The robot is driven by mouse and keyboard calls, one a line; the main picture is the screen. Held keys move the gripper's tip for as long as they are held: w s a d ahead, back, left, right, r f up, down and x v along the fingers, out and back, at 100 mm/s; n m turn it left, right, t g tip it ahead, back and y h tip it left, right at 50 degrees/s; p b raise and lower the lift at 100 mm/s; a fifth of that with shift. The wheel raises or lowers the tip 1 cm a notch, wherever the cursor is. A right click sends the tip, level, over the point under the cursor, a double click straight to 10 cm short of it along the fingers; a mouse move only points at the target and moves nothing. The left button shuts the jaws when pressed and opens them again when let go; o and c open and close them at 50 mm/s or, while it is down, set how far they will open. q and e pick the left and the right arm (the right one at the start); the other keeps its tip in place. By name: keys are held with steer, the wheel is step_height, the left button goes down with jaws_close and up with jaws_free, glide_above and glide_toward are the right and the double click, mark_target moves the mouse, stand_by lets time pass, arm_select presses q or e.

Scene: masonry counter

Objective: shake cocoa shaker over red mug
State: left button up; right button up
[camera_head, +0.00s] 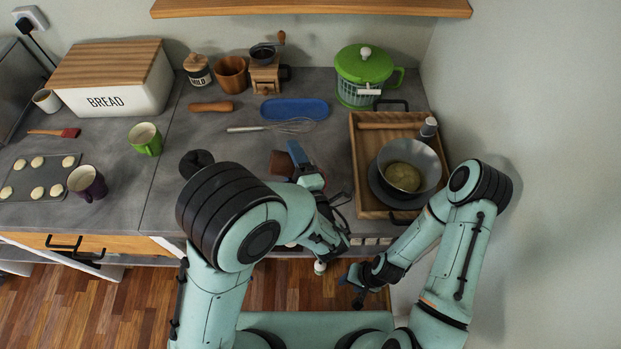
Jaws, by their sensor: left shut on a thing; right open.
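My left gripper (299,162) is over the front middle of the counter, shut on a brownish-red object (281,163) at its fingers. My gripper and arm hide part of this object, and I cannot tell whether it is the cocoa shaker or the red mug. No other clearly red mug shows. A small dark shaker with a grey top (428,130) stands at the back right of the wooden tray; I cannot tell what it holds. My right gripper (354,286) is open and empty, low in front of the counter edge.
The wooden tray (359,165) holds a bowl (425,160) and a rolling pin. A whisk (262,128), blue dish (296,108) and green spinner (366,68) stand behind. A green mug (146,139), purple mug (87,183) and baking tray (40,182) are left.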

arm_select(q)
steer(key=shift+a, duration=0.2)
steer(key=shift+d+r, duration=0.1)
steer(key=shift+d, duration=0.1)
steer(key=shift+a, duration=0.2)
steer(key=shift+d+m, duration=0.3)
steer(key=shift+a, duration=0.25)
